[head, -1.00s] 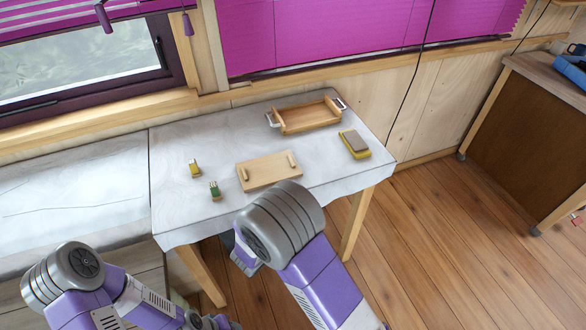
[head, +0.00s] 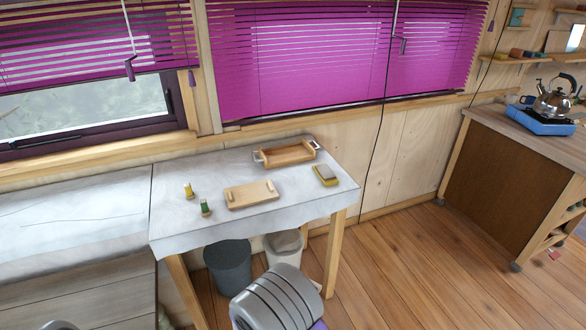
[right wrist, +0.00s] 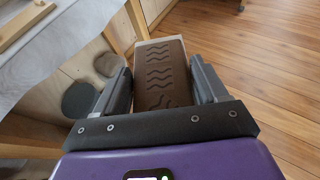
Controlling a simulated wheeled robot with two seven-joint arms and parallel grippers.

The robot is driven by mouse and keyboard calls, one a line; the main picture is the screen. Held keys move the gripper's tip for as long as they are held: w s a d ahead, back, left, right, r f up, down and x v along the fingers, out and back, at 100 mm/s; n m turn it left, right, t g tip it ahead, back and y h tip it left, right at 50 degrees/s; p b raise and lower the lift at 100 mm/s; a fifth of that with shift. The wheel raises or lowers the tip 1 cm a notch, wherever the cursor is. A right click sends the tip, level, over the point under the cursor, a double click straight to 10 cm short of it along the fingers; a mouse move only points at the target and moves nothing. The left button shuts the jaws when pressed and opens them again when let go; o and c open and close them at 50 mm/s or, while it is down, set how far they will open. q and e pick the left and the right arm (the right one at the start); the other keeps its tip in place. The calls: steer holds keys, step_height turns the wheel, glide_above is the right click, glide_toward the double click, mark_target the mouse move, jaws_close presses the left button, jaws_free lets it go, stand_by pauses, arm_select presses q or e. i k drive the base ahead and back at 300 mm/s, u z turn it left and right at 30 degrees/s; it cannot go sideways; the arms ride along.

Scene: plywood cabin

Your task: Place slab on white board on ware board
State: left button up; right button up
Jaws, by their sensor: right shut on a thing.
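My right gripper (right wrist: 160,68) is shut on a pale white board (right wrist: 142,52) with a brown slab (right wrist: 162,75) lying on it. The slab has wavy grooves. They are held over the wooden floor, to the right of the table, in the right wrist view. A wooden board with two raised strips (head: 254,196), which looks like the ware board, lies on the table in the head view. What seems to be its edge shows at top left in the right wrist view. The held pieces and my left gripper are not visible in the head view.
On the table (head: 180,230) stand a wooden tray (head: 286,153) with metal handles, a yellow-and-grey sponge-like block (head: 326,175), and two small tools (head: 188,190). A dark bin (head: 228,266) and a pale bin (head: 283,243) stand below. The table's front is clear.

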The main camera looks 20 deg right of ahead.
mark_target(292, 153)
steer(key=k, duration=0.8)
steer(key=z, duration=0.95)
steer(key=i, duration=1.95)
steer(key=u, duration=0.9)
